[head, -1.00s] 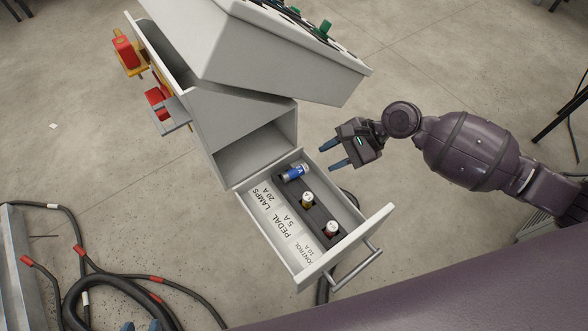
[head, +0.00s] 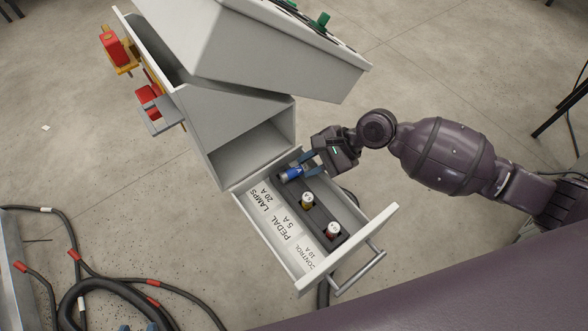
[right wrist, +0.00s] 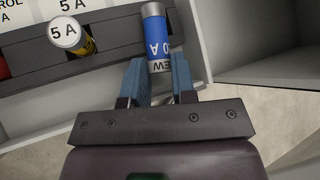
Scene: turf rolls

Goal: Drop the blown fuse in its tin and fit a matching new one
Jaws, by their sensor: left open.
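A blue fuse (head: 291,174) leans in the far slot of a dark rack (head: 322,221) in the open drawer. In the right wrist view the fuse (right wrist: 156,35) shows parts of "20 A" and "NEW". A yellow fuse (head: 306,200) marked 5 A (right wrist: 70,36) and a red fuse (head: 333,230) stand in the other slots. My left gripper (head: 138,327) barely shows at the bottom edge, open and empty. I see no blown fuse and no tin.
The drawer's labels (head: 280,225) read lamps 20 A, pedal 5 A and control 10 A. The grey cabinet (head: 235,120) with a tilted panel stands behind the drawer. Red and yellow fittings (head: 117,48) are on its left side. Cables (head: 110,285) lie on the floor at lower left.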

